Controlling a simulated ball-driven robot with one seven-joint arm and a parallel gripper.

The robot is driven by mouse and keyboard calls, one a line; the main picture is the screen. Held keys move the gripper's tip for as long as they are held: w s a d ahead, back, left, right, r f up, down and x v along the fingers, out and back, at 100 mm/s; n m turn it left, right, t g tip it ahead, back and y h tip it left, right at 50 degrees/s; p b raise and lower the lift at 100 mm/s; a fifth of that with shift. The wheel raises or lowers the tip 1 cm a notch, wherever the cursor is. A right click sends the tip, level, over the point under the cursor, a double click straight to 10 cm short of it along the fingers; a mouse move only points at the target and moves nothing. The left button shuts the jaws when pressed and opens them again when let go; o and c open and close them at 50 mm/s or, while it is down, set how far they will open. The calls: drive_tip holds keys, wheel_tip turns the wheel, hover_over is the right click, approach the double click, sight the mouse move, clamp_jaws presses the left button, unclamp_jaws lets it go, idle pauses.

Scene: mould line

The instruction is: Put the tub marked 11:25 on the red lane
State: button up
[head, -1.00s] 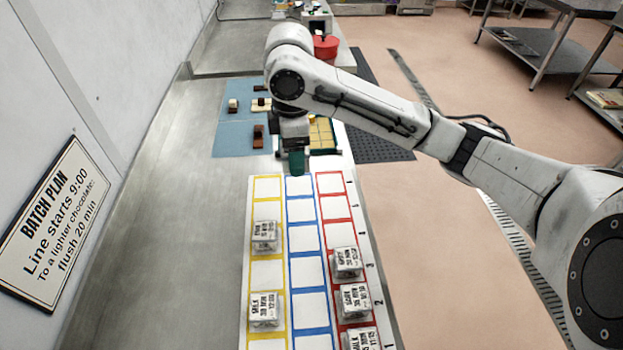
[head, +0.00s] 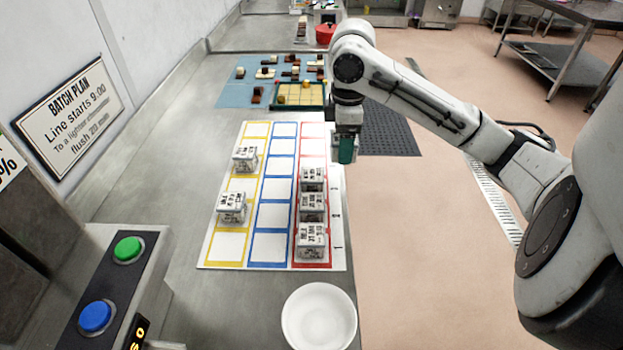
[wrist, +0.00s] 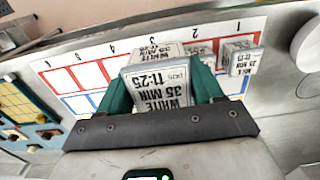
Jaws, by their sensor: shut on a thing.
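My gripper (head: 345,149) is shut on a tub marked WHITE 35 MIN 11:25 (wrist: 160,88), readable between the green fingers in the wrist view. In the head view my gripper mostly hides this tub, at the right edge of the lane board (head: 338,215) beside the red lane's far part. The red lane (head: 313,132) is the board's right column. Three tubs stand in it: a far one (head: 312,177), a middle one (head: 312,206) and a near one (head: 312,240). The near one (wrist: 240,58) reads MILK in the wrist view. The red lane's far squares look bare.
Two tubs stand in the yellow lane, one farther (head: 245,158) and one nearer (head: 231,207). The blue lane (head: 273,190) is empty. A white bowl (head: 319,317) stands near the board. A button box (head: 112,285) is at lower left. A blue mat (head: 237,92) lies beyond.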

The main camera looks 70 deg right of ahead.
drive_tip(key=w+d+f, duration=0.2)
drive_tip(key=w, duration=0.1)
drive_tip(key=w+d+f+b, duration=0.1)
drive_tip(key=w+d+f, duration=0.1)
drive_tip(key=w+f, duration=0.1)
drive_tip(key=w+d+f+b, duration=0.1)
drive_tip(key=w+d+f, duration=0.1)
drive_tip(key=w+f, duration=0.1)
drive_tip(key=shift+w+d+f, duration=0.1)
drive_tip(key=shift+w+d, duration=0.2)
drive_tip(key=shift+d, duration=0.05)
drive_tip(key=shift+w+d+f+b, duration=0.25)
drive_tip(key=shift+f+b, duration=0.05)
drive_tip(key=shift+f, duration=0.15)
drive_tip(key=shift+w+f+p, duration=0.15)
drive_tip(key=shift+f+p, duration=0.15)
drive_tip(key=shift+f, duration=1.35)
drive_tip(key=shift+f, duration=0.15)
drive_tip(key=o, duration=0.8)
drive_tip(key=shift+o, duration=0.2)
wheel_tip(320, 180, up, 12)
drive_tip(key=shift+p, duration=0.45)
